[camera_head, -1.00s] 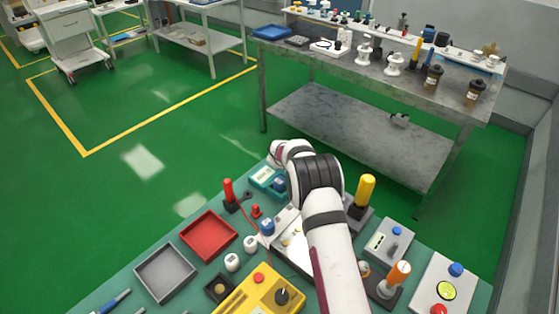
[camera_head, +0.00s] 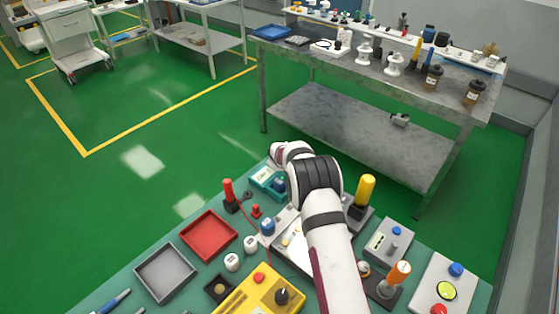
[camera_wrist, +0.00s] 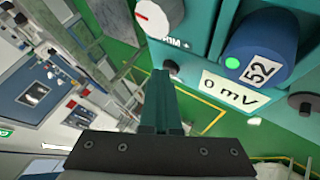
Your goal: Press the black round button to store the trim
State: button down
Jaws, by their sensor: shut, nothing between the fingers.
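A teal device (camera_head: 264,180) stands at the back of the bench, partly covered by my arm. In the wrist view its panel fills the upper right, with a blue knob (camera_wrist: 262,52) marked 52, a "0 mV" label (camera_wrist: 229,92) and a white dial with a red mark (camera_wrist: 153,16). A black round button (camera_wrist: 302,104) shows at the right edge. A smaller dark round part (camera_wrist: 170,67) sits below lettering ending in "M+". My gripper (camera_wrist: 161,76) is shut and empty, its tips close to this small part; contact cannot be told. The head view hides the fingers.
On the bench are a red tray (camera_head: 209,235), a grey tray (camera_head: 165,272), a yellow box (camera_head: 258,300) with a black knob, and a red-handled post (camera_head: 229,189). A yellow-handled lever (camera_head: 365,190) and grey control boxes (camera_head: 391,240) stand right of my arm.

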jog(key=shift+r, duration=0.75)
notch_tip(320, 180, up, 5)
dwell(0.3)
dwell(0.6)
